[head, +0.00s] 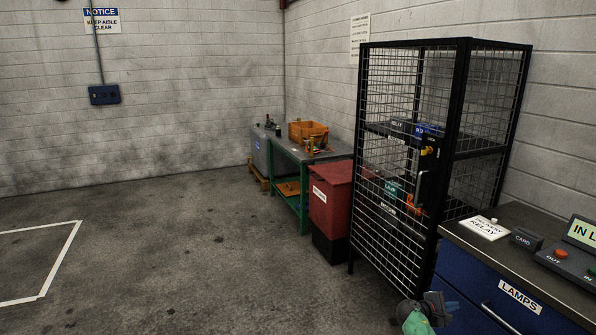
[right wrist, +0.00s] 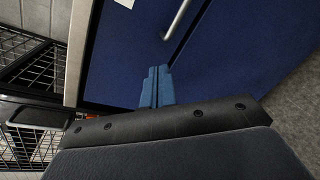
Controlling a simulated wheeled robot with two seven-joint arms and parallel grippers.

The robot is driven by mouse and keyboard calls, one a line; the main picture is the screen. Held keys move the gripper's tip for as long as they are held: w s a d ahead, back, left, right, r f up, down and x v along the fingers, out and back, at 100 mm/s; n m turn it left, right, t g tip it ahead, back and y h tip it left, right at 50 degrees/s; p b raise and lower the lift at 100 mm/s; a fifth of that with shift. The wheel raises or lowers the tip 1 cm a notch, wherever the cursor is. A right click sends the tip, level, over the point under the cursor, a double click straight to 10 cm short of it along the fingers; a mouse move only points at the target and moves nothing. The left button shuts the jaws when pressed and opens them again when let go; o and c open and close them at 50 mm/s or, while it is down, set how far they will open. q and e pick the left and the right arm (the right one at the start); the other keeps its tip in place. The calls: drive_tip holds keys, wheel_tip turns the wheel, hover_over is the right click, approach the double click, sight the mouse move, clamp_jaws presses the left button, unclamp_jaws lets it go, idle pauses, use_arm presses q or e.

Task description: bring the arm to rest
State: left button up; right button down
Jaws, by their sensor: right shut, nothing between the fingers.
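My right gripper (head: 450,307) is low at the bottom of the head view, in front of the blue cabinet (head: 470,290). In the right wrist view its two blue fingers (right wrist: 157,82) lie together, shut, with nothing between them. They point toward the blue cabinet front (right wrist: 130,55) and its metal handle (right wrist: 178,33). I cannot tell the exact gap between fingertips and cabinet. My left gripper is in neither view.
A black wire-mesh cage (head: 460,100) stands behind the blue cabinet. The floor (head: 200,260) at the left is clear, with white lines.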

drive_tip(key=s+a+r+m+t+y, duration=0.1)
drive_tip(key=a+r+m+y, duration=0.4)
drive_tip(key=a+r+m, duration=0.4)
drive_tip(key=s+a+f+m+y, duration=0.1)
drive_tip(key=s+a+f+y, duration=0.15)
drive_tip(key=s+a, duration=0.6)
drive_tip(key=s+a+f+y, duration=0.2)
drive_tip(key=s+a+y, duration=0.2)
drive_tip(key=s+a, duration=0.4)
drive_tip(key=s+a+f+y, duration=0.2)
drive_tip(key=s+a, duration=0.3)
drive_tip(key=s, duration=0.4)
drive_tip(key=s+a+f+y, duration=0.25)
drive_tip(key=s+a, duration=0.25)
drive_tip(key=s, duration=0.3)
drive_tip(key=s+f+g, duration=0.1)
drive_tip(key=s+f, duration=0.2)
drive_tip(key=s, duration=0.3)
drive_tip(key=s+a+f+g, duration=0.1)
drive_tip(key=s+f+g, duration=0.1)
drive_tip(key=s+f, duration=0.2)
drive_tip(key=s+a+f+g, duration=0.1)
drive_tip(key=s+f, duration=0.2)
drive_tip(key=s, duration=0.7)
drive_tip(key=shift+s+f, duration=0.15)
drive_tip(key=shift+f, duration=0.15)
